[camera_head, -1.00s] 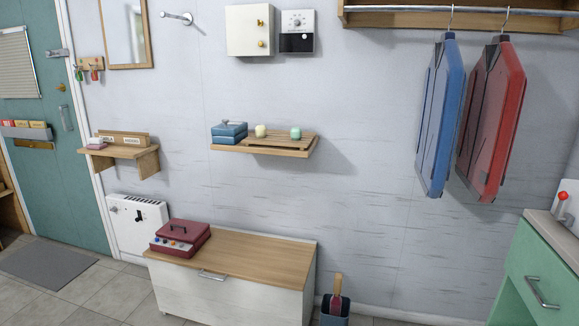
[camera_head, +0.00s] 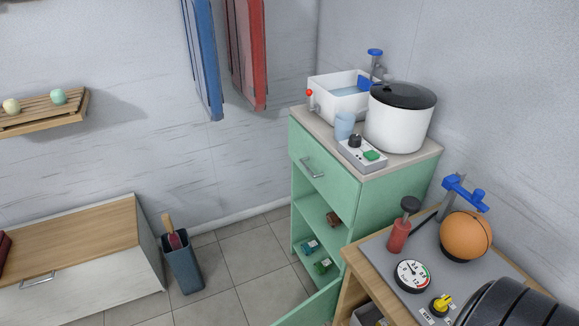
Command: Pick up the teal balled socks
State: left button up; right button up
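No thing is plainly readable as teal balled socks. A small teal item (camera_head: 310,247) lies on a lower shelf inside the open green cabinet (camera_head: 338,188), beside a small green item (camera_head: 324,266); they are too small to tell what they are. A round mint-teal ball (camera_head: 58,96) sits on the slatted wall shelf (camera_head: 45,122) at the left, next to a pale yellow ball (camera_head: 12,106); I cannot tell whether these are socks.
A white basin (camera_head: 338,101) with water, a blue cup (camera_head: 344,125) and a white pot (camera_head: 398,125) stand on the cabinet. A bench (camera_head: 85,240) and a dark bin (camera_head: 183,268) are at left. A table with an orange ball (camera_head: 466,235) is at right. Tiled floor (camera_head: 240,258) lies between.

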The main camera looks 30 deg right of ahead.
aim_at(306, 248)
jog(key=k+l+z, duration=0.15)
jog(key=z, duration=0.25)
jog(key=k+l+z, duration=0.1)
jog(key=z, duration=0.25)
